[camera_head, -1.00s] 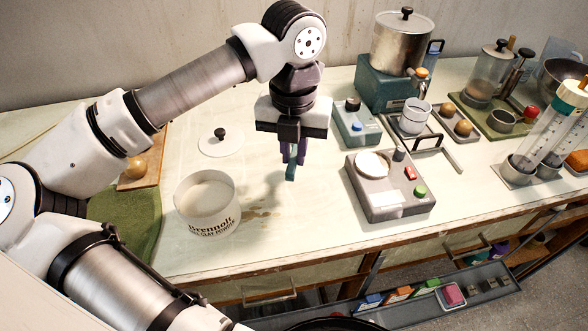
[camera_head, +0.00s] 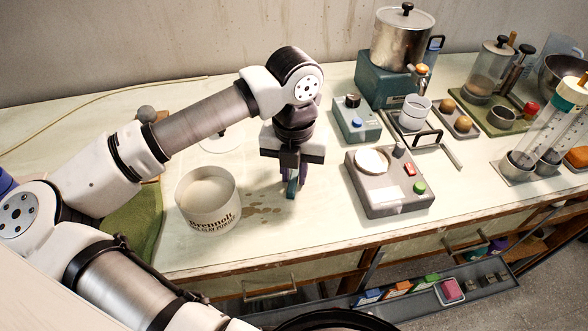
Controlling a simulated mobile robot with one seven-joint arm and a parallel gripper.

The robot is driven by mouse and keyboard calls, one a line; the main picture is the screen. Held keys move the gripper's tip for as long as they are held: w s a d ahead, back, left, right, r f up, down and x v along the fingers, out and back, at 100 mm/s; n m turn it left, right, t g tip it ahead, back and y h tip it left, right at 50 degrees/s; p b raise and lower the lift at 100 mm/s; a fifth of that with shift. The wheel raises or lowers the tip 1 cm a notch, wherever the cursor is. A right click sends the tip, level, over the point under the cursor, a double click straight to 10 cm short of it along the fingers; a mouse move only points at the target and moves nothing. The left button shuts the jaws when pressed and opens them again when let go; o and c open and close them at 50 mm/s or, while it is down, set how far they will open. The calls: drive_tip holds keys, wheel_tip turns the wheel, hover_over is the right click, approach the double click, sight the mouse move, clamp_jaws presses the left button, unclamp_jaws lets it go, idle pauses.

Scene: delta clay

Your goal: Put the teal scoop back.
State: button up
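My gripper (camera_head: 292,178) points down over the table, right of the white tub. The open white tub (camera_head: 208,220), with dark lettering reading "Brennolt", holds pale powder and stands left of my gripper. Its likely lid (camera_head: 222,141), a pale disc, lies behind it, partly hidden by my arm.
Brownish spill marks (camera_head: 262,210) lie on the table between tub and scoop. A grey scale (camera_head: 388,190) with a round pan and coloured buttons stands to the right. A teal switch box (camera_head: 357,122) is behind it.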

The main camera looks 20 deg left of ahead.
sight(294, 177)
drive_tip(key=shift+o, duration=1.4)
drive_tip(key=shift+r, duration=0.1)
wheel_tip(294, 177, up, 12)
drive_tip(key=b, duration=0.1)
